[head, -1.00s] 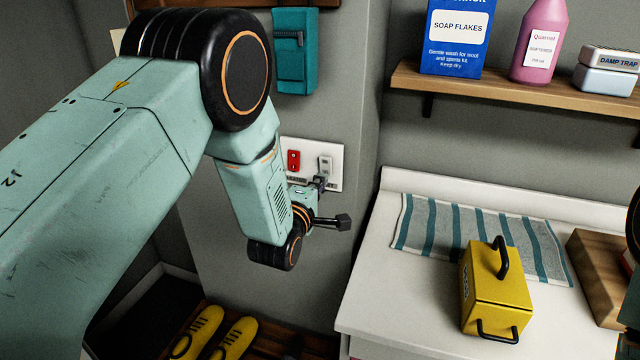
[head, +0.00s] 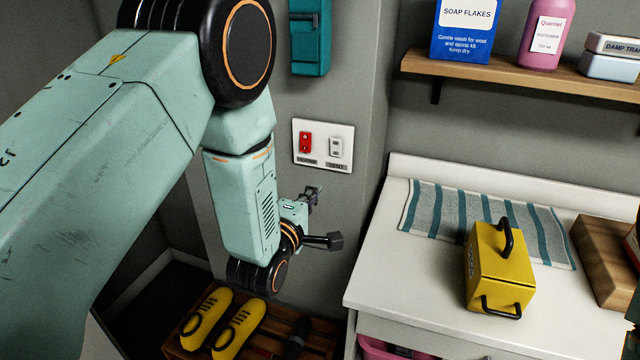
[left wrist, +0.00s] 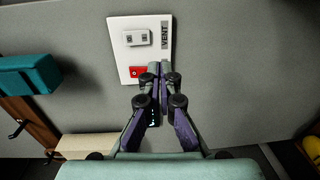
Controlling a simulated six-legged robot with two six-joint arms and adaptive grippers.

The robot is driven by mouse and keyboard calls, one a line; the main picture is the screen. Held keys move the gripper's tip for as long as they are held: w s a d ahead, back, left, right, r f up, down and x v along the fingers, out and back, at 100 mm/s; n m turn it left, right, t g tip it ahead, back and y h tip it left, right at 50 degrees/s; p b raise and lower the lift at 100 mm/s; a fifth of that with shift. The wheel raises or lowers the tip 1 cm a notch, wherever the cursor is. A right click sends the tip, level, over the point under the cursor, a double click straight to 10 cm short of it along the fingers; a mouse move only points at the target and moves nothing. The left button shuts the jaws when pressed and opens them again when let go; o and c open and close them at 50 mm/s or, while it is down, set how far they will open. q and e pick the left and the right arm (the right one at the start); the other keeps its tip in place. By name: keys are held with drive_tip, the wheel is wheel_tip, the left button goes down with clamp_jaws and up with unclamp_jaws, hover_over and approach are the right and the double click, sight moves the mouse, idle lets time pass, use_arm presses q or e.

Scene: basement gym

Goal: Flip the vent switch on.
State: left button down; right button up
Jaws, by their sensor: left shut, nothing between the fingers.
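A white switch plate (head: 323,164) is on the grey wall, with a red switch (head: 305,142) on its left and a white switch (head: 336,147) on its right. The label under the white switch reads VENT in the left wrist view, where the white switch (left wrist: 137,37) also shows. Which way its rocker is tipped is too small to tell. My left gripper (head: 314,192) is shut and empty, below the plate and apart from the switches in the head view. In the left wrist view its closed fingertips (left wrist: 160,68) overlap the plate's edge near the red switch.
A teal wall box (head: 310,40) hangs above the plate. Right of it are a shelf (head: 500,75) with boxes and a bottle, and a white counter (head: 390,270) with a striped towel and yellow box (head: 500,270). Yellow shoes (head: 235,328) sit below.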

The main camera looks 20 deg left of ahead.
use_arm(q)
drive_tip(key=shift+s+d+f, duration=0.15)
drive_tip(key=shift+s+f, duration=0.05)
drive_tip(key=shift+s, duration=0.7)
drive_tip(key=shift+s+a, duration=0.15)
drive_tip(key=shift+a, duration=0.05)
